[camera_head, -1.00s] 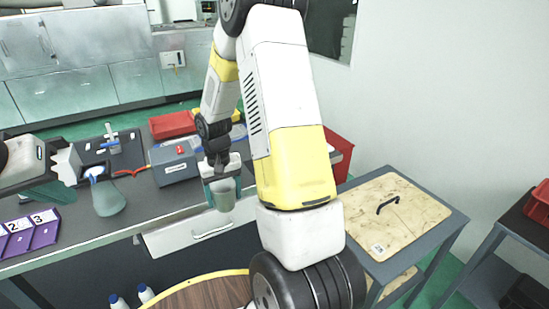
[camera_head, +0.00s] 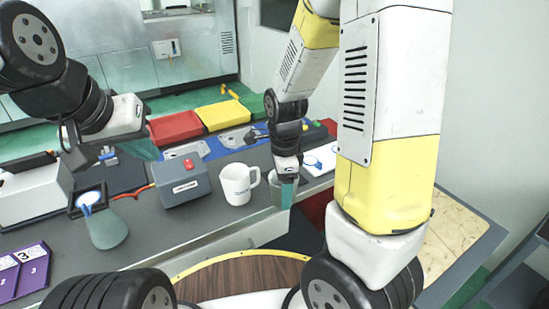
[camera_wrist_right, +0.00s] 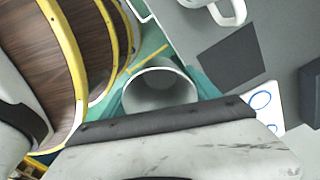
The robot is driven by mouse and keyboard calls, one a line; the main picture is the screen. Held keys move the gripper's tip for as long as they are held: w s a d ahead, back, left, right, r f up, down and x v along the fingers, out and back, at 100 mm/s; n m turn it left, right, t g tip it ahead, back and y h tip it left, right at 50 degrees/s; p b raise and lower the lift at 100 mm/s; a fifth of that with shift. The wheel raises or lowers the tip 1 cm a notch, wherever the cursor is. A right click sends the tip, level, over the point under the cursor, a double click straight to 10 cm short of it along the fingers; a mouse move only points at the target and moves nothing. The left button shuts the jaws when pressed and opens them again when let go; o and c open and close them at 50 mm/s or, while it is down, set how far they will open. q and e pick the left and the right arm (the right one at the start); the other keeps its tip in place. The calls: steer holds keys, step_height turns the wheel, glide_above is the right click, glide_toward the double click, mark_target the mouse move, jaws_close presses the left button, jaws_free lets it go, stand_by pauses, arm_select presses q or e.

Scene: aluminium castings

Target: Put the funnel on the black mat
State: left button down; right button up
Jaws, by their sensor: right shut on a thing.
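My right gripper (camera_wrist_right: 160,98) is shut on the grey funnel (camera_wrist_right: 160,88), whose round open mouth faces the wrist camera. In the head view the funnel (camera_head: 280,191) hangs under the right gripper (camera_head: 285,182), by the table's front edge, right of the white mug. A black mat (camera_wrist_right: 230,62) lies flat and bare on the grey table in the right wrist view, apart from the funnel and up and right of it. In the head view I cannot make this mat out clearly. My left gripper (camera_head: 140,143) is over the table's left part; its fingertips are unclear.
The white mug (camera_head: 238,184) stands close left of the funnel. A grey box with a red button (camera_head: 182,182), a grey-green spray bottle (camera_head: 106,228) and red (camera_head: 176,128) and yellow (camera_head: 222,115) trays are on the table. A white card with blue circles (camera_head: 320,160) lies right.

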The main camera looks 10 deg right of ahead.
steer(key=w+d, duration=0.1)
steer(key=w, duration=0.4)
steer(key=w+d+f, duration=0.1)
steer(key=w, duration=0.4)
steer(key=w+d, duration=0.2)
steer(key=w, duration=0.3)
steer(key=shift+w+f, duration=0.1)
steer(key=shift+f, duration=1.9)
steer(key=o, duration=1.5)
steer(key=shift+f, duration=0.15)
steer(key=shift+c, duration=0.2)
